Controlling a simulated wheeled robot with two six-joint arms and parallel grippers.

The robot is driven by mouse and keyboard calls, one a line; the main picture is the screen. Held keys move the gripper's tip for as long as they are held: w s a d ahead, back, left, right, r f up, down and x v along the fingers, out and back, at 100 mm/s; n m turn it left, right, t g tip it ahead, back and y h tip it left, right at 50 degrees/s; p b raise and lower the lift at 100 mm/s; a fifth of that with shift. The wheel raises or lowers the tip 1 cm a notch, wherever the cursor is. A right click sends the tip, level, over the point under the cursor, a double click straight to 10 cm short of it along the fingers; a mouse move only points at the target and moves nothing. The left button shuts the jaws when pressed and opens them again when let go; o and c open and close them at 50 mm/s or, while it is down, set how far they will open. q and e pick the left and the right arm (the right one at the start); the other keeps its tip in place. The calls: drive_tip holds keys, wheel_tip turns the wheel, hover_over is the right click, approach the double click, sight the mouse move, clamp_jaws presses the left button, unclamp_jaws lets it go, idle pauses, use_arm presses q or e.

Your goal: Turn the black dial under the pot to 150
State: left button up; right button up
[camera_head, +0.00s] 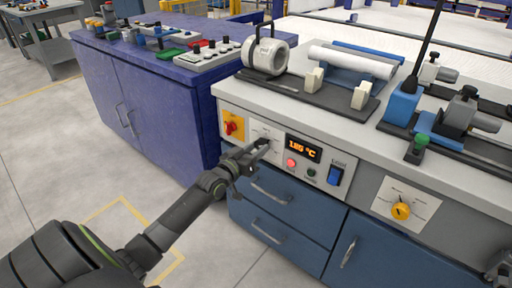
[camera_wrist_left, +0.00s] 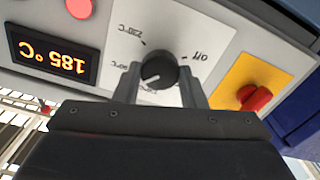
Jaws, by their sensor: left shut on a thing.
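The black dial (camera_wrist_left: 158,71) sits on a pale plate with temperature marks and "off", seen upside down in the left wrist view. My left gripper (camera_wrist_left: 160,82) has one finger on each side of the dial and is shut on it. In the head view my left gripper (camera_head: 260,147) reaches the front panel and mostly hides the dial. The orange display (camera_head: 303,147) beside it reads 185 °C, also in the left wrist view (camera_wrist_left: 54,56). A grey part of my right gripper (camera_head: 499,268) shows at the lower right edge.
A red knob on a yellow plate (camera_head: 231,127) is left of the dial. A red button (camera_head: 291,163), a green button and a blue switch (camera_head: 335,175) are to its right. A yellow knob (camera_head: 401,211) is farther right. Drawers with handles lie below.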

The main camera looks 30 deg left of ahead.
use_arm(q)
drive_tip(key=n+p, duration=0.1)
drive_tip(key=n, duration=0.4)
drive_tip(key=shift+n, duration=0.3)
drive_tip(key=shift+n+p, duration=0.45)
drive_tip(key=shift+n, duration=0.85)
use_arm(e)
drive_tip(key=f, duration=0.1)
drive_tip(key=s, duration=0.1)
drive_tip(key=f+g, duration=0.1)
drive_tip(key=shift+s+d+f+h, duration=0.15)
drive_tip(key=shift+d+f+h, duration=0.15)
drive_tip(key=shift+f, duration=0.05)
use_arm(q)
drive_tip(key=shift+f+n, duration=0.1)
drive_tip(key=shift+n, duration=0.3)
drive_tip(key=o, duration=1)
drive_tip(key=shift+s, duration=0.15)
